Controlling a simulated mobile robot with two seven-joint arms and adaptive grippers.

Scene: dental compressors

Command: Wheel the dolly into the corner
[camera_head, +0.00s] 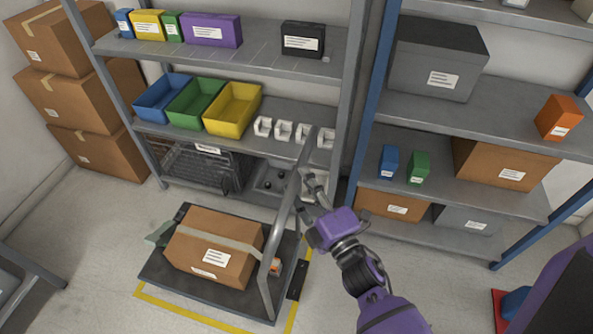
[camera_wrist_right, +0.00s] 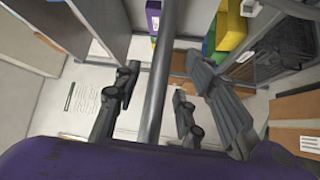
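The dolly (camera_head: 165,276) is a dark flat platform on the floor, with a grey tubular push handle (camera_head: 273,245) rising at its right side. A taped cardboard box (camera_head: 212,243) with white labels lies on it, with small items partly hidden around it. My right gripper (camera_head: 313,188) is at the upper part of the handle. In the right wrist view the handle bar (camera_wrist_right: 157,85) runs between the spread fingers of the gripper (camera_wrist_right: 158,100), with gaps on both sides. My left gripper is not in view.
Yellow floor tape (camera_head: 190,317) runs along the dolly's front and right. Shelving with bins (camera_head: 231,112) stands behind it, and blue-post shelving (camera_head: 460,195) to the right. Stacked cartons (camera_head: 95,160) fill the back left. Bare floor (camera_head: 95,220) lies left of the dolly.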

